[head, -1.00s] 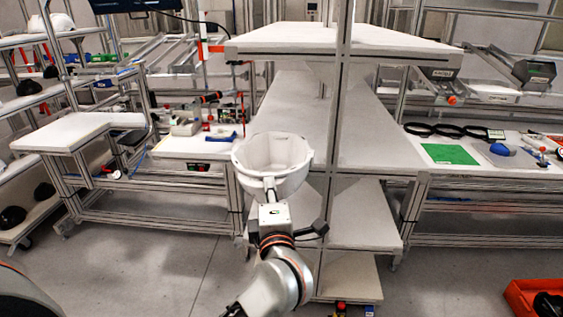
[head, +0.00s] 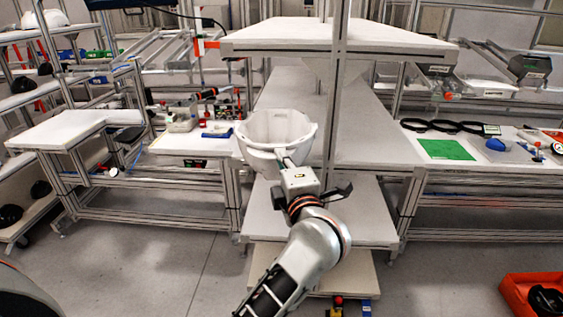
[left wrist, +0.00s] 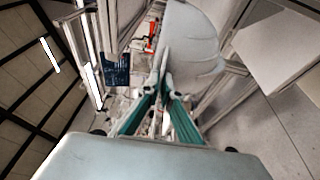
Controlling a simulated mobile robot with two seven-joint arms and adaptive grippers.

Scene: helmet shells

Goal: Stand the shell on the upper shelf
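The white helmet shell (head: 262,132) is a bowl-like shape, opening upward in the head view, held in the air in front of the shelf rack. My left gripper (head: 284,160) is shut on its near wall. In the left wrist view, the shell (left wrist: 192,50) rises from between the green-padded fingers of the gripper (left wrist: 164,78). The top white shelf board (head: 330,38) is above and beyond the shell; a second white board (head: 300,98) lies below it, partly hidden behind the shell. My right gripper is out of view.
A metal upright (head: 338,60) stands at the rack's front, right of the shell. Lower boards (head: 360,220) are clear. A bench with a green mat (head: 447,149) is at right, a tool bench (head: 195,143) at left. A red crate (head: 530,290) sits on the floor.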

